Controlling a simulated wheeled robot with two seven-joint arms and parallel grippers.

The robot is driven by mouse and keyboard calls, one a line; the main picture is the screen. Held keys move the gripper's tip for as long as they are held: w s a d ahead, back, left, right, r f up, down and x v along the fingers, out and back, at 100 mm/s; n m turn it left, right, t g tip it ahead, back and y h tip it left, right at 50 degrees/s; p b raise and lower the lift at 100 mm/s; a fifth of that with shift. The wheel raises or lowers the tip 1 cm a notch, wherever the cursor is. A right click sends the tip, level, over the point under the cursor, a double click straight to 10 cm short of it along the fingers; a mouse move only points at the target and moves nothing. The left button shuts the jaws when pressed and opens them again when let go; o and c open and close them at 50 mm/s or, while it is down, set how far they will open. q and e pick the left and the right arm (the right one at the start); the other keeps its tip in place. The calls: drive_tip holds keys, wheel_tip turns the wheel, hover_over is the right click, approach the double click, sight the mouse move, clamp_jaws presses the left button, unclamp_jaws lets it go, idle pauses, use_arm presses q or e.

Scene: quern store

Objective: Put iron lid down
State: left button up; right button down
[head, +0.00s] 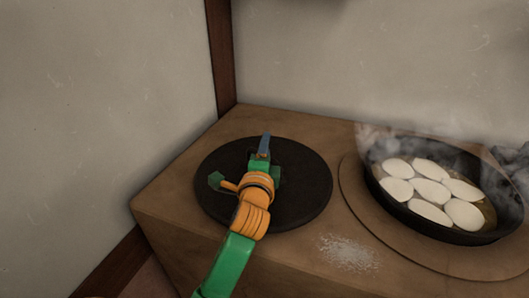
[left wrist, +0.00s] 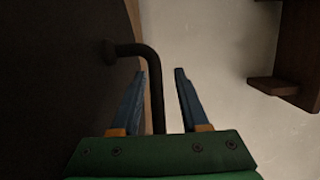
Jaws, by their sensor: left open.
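The iron lid (head: 308,190) is a dark round disc lying flat on the left part of the wooden counter. My left gripper (head: 265,146) is over the lid, its blue fingers pointing toward the wall. In the left wrist view the lid's dark face (left wrist: 50,70) fills the left side, and its bent bar handle (left wrist: 155,85) runs between the open fingers (left wrist: 160,76). The handle is hidden behind my gripper in the head view. Whether a finger touches the handle I cannot tell. My right gripper is not in view.
A steaming black pan (head: 455,231) with several pale flat cakes (head: 430,190) stands on a round board (head: 355,195) at the right. White powder (head: 347,252) lies on the wooden counter (head: 160,205) between lid and board. Plain walls (head: 330,60) close off the back and left.

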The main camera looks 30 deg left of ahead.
use_arm(q)
drive_tip(key=p+v, duration=0.1)
drive_tip(key=v, duration=0.8)
drive_tip(key=shift+s, duration=0.15)
drive_tip(key=p, duration=0.1)
drive_tip(key=s+p, duration=0.1)
drive_tip(key=shift+s+d+r+p, duration=0.2)
drive_tip(key=shift+d+r+p, duration=0.1)
drive_tip(key=shift+p, duration=0.1)
drive_tip(key=shift+s+d+f+p, duration=0.2)
drive_tip(key=shift+s+d+p, duration=0.2)
drive_tip(key=shift+s, duration=0.1)
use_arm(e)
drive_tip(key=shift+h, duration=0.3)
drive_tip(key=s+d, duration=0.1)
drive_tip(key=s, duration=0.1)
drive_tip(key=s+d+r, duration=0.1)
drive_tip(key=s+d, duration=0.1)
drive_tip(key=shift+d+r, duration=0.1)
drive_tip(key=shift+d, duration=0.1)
use_arm(q)
drive_tip(key=shift+f, duration=0.15)
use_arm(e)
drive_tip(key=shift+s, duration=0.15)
